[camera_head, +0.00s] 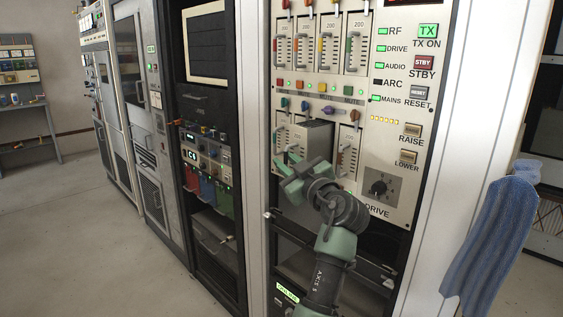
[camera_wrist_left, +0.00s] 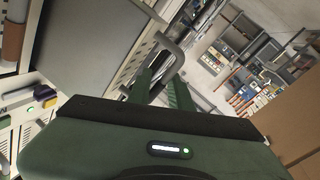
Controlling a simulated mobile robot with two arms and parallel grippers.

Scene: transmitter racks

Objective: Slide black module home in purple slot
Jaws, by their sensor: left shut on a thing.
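A dark-sided module (camera_head: 317,135) juts out of the lower row of the transmitter rack, under the blue and purple knobs. My left gripper (camera_head: 289,165) is at its front, shut on the module's handle. In the left wrist view the fingers (camera_wrist_left: 163,84) close around the grey handle (camera_wrist_left: 172,55), and the module's broad grey side (camera_wrist_left: 88,42) fills the upper left. The purple knob (camera_head: 326,111) sits above the lower row. The slot opening is hidden behind the module and my arm, so I cannot tell how deep the module sits. My right gripper is out of view.
Several fitted modules (camera_head: 329,47) fill the upper row. Another module (camera_head: 346,152) stands right of the jutting one. A blue cloth (camera_head: 489,240) hangs at the right. The floor (camera_head: 75,240) at left is clear.

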